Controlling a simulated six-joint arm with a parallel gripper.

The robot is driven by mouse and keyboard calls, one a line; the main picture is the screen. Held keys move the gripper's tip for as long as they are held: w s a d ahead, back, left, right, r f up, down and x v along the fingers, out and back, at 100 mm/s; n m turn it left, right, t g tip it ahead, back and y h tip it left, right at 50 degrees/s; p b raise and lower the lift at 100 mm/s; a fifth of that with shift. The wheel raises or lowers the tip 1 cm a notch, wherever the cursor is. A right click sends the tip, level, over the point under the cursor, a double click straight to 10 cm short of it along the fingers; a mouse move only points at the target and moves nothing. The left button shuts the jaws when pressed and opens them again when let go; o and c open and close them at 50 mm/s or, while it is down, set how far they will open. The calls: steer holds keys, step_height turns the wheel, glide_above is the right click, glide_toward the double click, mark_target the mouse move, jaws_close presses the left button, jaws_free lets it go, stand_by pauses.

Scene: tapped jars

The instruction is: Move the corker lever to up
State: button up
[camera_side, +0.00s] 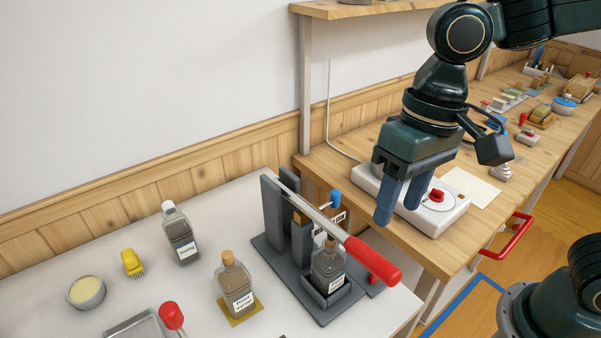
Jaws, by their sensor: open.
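The corker (276,237) is a dark grey frame with two uprights on a flat base, near the right end of the white table. Its lever (324,226) is a metal bar with a red grip (372,260); it slopes down from the uprights toward the front right. A labelled bottle (329,266) stands in the corker's holder under the lever. My gripper (398,207) hangs above and to the right of the lever, pointing down, open and empty. It appears apart from the lever. A small red part (384,280) beneath the grip is partly hidden.
A corked bottle (233,285) on a yellow mat, a white-capped bottle (180,234), a yellow brush (132,263) and a bowl (86,292) stand left. A white device with a red knob (447,218) sits on the wooden bench behind my gripper.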

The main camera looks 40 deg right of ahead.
mark_target(379, 257)
steer(key=f, duration=0.3)
steer(key=a+f, duration=0.1)
steer(key=f, duration=0.6)
steer(key=shift+a+f, duration=0.3)
jaws_close()
